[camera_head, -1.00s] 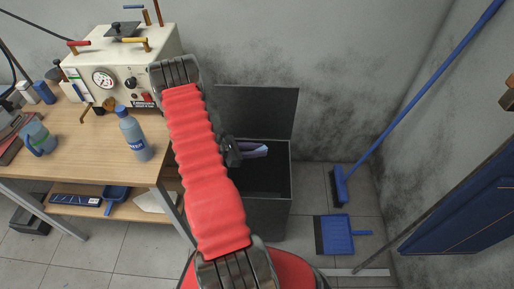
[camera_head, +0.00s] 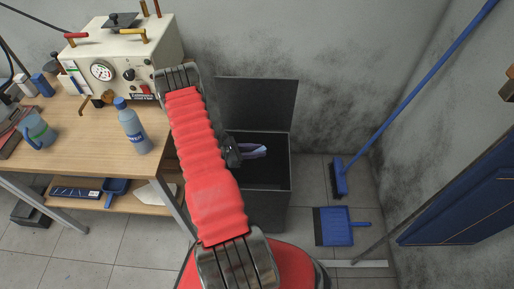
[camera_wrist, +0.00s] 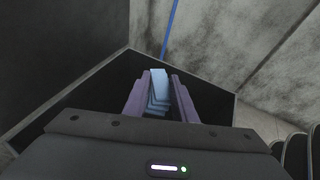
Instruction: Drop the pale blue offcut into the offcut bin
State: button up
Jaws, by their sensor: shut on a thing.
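The pale blue offcut (camera_wrist: 158,92) is between the two purple fingers of my gripper (camera_wrist: 158,98) in the wrist view, and the gripper is shut on it. In the head view my gripper (camera_head: 250,151) shows over the open mouth of the dark offcut bin (camera_head: 268,207), behind my red arm. The offcut is hardly visible there among the fingers. The bin's lid stands up at the back. The wrist view shows the bin's rim (camera_wrist: 185,69) around the fingers. The exact height of the offcut relative to the rim is hard to tell.
A wooden bench (camera_head: 95,150) stands at the left with a blue bottle (camera_head: 133,128), a mug (camera_head: 38,131) and a cream machine (camera_head: 118,62). A blue broom (camera_head: 341,178) and dustpan (camera_head: 334,227) are right of the bin. A blue door (camera_head: 465,205) is at far right.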

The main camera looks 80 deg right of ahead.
jog(key=o, duration=1.1)
jog(key=v, duration=0.7)
jog(key=shift+w, duration=0.2)
jog(key=shift+a, duration=0.15)
